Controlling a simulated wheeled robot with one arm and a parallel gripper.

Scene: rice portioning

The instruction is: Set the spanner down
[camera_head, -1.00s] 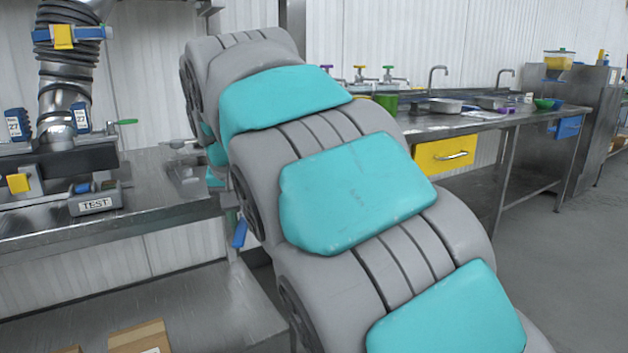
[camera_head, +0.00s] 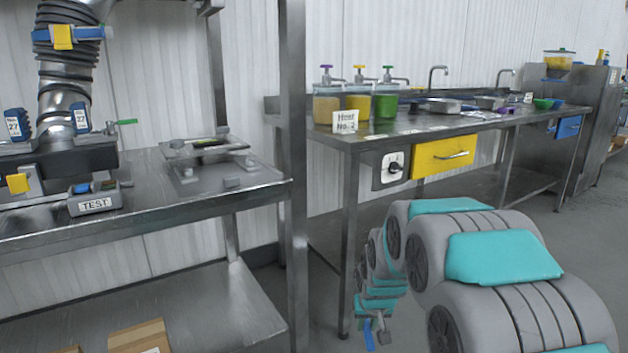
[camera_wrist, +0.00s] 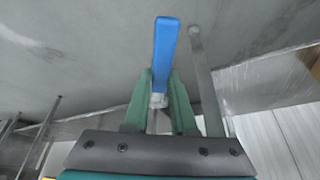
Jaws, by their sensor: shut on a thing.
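The spanner shows in the wrist view as a blue bar (camera_wrist: 166,48) sticking out beyond my gripper (camera_wrist: 160,98). Its two green fingers are shut on the spanner's lower part, where a pale grey piece shows between them. In the head view my gripper (camera_head: 377,326) is low, in front of the steel tables, and the blue end of the spanner (camera_head: 368,335) hangs below it. The spanner is in the air, and I see no surface touching it. The part of the spanner between the fingers is partly hidden.
A steel table (camera_head: 250,182) with a lower shelf (camera_head: 215,312) stands at left, with a grey box marked TEST (camera_head: 95,205). Grey floor (camera_head: 590,235) is open at right.

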